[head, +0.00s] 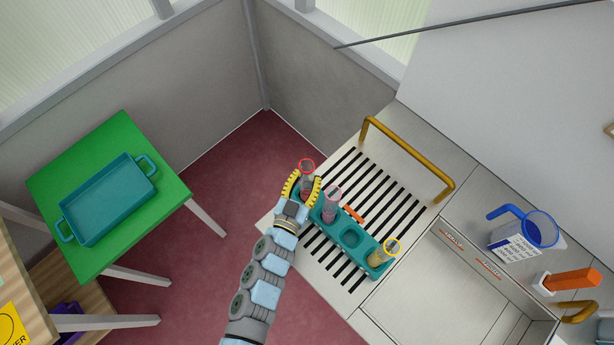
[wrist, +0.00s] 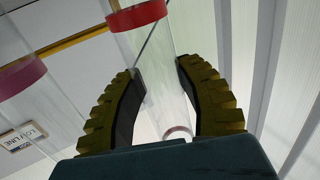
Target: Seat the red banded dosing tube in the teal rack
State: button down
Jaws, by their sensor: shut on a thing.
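The clear tube with a red band (head: 307,166) stands at the left end of the teal rack (head: 366,254). My gripper (head: 304,185) is shut on this tube, a finger on each side. In the wrist view the tube (wrist: 158,60) runs between the fingertips (wrist: 160,78), its red band beyond them. The fingers hide its lower end in the head view, so I cannot tell whether it sits in a hole or above one. The rack also holds a pink-banded tube (head: 331,203) and a yellow-banded tube (head: 385,253). An empty hole (head: 350,237) lies between those two.
The rack stands on a slotted metal drainboard (head: 345,269) with a brass rail (head: 408,157) behind. A blue-handled jug (head: 530,232) and an orange-handled object (head: 570,280) are at right. A teal tray (head: 108,199) lies on a green table (head: 85,151) at left.

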jog(key=shift+f+b, duration=0.45)
jog(key=shift+f, duration=0.35)
jog(key=c, duration=0.6)
grip_release()
jog(key=shift+r, duration=0.1)
jog(key=shift+o, duration=0.2)
jog(key=shift+s, duration=0.1)
jog(key=v, duration=1.1)
jog(key=shift+s+a, duration=0.2)
jog(key=shift+s, duration=0.15)
